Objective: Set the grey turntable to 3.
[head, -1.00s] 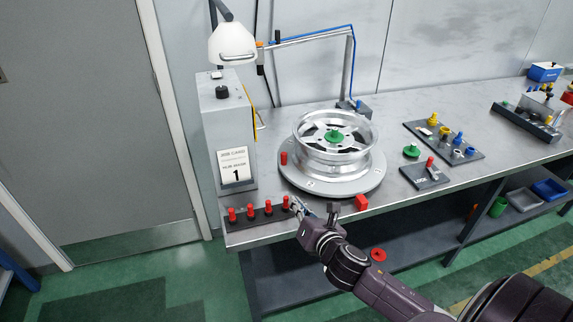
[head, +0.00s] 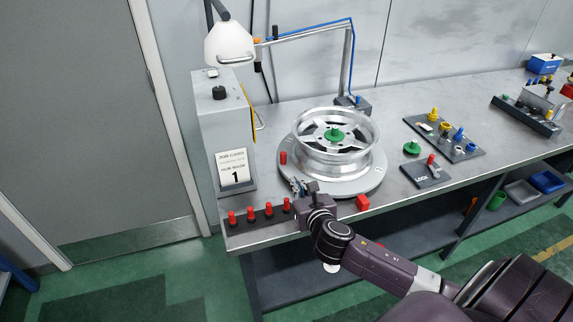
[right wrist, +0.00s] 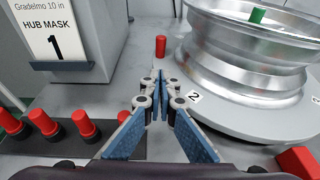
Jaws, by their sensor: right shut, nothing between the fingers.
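The grey turntable (head: 362,185) lies on the bench and carries a silver wheel rim (head: 340,158) with a green hub piece (head: 334,134) in its middle. In the right wrist view the turntable (right wrist: 248,122) fills the right side, and a label "2" (right wrist: 194,97) shows on its near left edge. My right gripper (head: 298,186) is over the bench at the turntable's front left edge. In the right wrist view its fingers (right wrist: 158,84) are together and empty, left of the label, with a small gap to the turntable. My left gripper is not in view.
A rack of red pegs (head: 258,213) is to the left, and a red block (head: 362,202) is at the front edge. A grey box with a "1" card (head: 235,168) stands behind the rack.

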